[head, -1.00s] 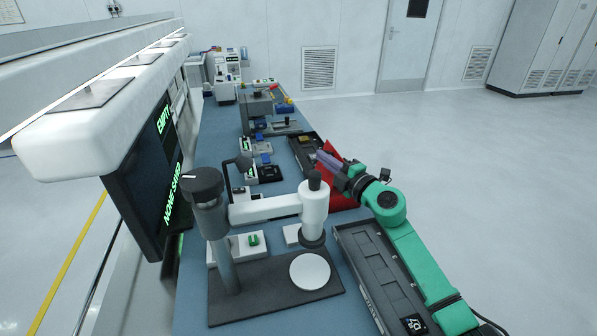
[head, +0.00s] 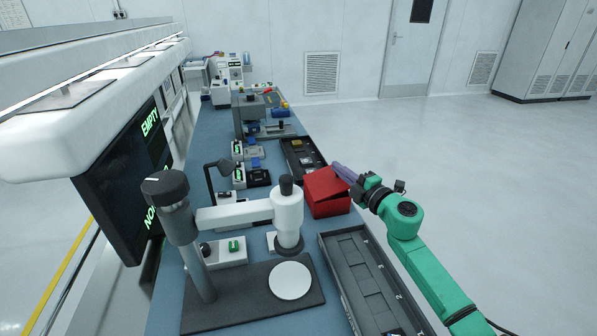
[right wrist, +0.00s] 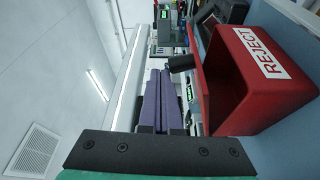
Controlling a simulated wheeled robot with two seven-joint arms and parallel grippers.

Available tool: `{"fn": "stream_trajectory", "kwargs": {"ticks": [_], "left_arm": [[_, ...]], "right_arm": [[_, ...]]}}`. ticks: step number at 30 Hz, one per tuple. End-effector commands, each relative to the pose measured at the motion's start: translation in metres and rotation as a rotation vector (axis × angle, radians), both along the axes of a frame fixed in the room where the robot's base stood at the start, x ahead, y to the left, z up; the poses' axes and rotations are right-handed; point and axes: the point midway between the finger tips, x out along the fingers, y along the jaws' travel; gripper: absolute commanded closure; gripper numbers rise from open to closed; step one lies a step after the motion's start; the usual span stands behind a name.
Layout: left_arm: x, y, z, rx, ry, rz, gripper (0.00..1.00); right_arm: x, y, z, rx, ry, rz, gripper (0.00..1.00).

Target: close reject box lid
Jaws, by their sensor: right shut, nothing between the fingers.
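The red reject box (head: 330,208) stands at the right edge of the blue bench. Its REJECT label shows in the right wrist view (right wrist: 262,52). The lid (head: 322,182) lies over the box in the head view and hides the inside. In the right wrist view a dark red hollow shows behind the labelled wall, so the lid looks not fully flat; its exact angle is hard to tell. My right gripper (head: 342,172), with purple fingers, is shut and empty at the lid's upper right side. Contact is unclear. My left gripper is not in view.
A grey tray (head: 345,245) lies in front of the box, and a dark tray (head: 292,148) lies behind it. A microscope-like stand (head: 245,212) stands to the left. Open floor (head: 480,200) lies to the right.

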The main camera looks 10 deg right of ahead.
Motion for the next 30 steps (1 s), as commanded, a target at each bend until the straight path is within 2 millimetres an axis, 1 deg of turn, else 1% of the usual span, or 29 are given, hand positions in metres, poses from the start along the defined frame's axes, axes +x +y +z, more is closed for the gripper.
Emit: {"fn": "stream_trajectory", "kwargs": {"ticks": [1, 7, 24, 26, 29, 30], "left_arm": [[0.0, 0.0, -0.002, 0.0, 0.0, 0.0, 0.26], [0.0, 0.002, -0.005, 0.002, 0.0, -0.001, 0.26], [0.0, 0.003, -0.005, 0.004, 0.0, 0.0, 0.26], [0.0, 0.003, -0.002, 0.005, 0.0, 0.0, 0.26], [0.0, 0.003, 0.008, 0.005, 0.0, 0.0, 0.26], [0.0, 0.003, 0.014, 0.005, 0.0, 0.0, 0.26]], "right_arm": [[0.0, 0.0, -0.004, 0.0, 0.001, 0.0, 1.0], [0.0, -0.001, -0.008, 0.0, 0.001, 0.001, 1.0], [0.0, -0.001, -0.008, 0.0, 0.001, 0.001, 1.0], [0.0, -0.001, -0.006, 0.0, 0.001, 0.001, 1.0], [0.001, -0.004, 0.006, 0.0, 0.0, 0.001, 1.0], [0.001, -0.005, 0.013, 0.0, 0.0, 0.001, 1.0]]}}
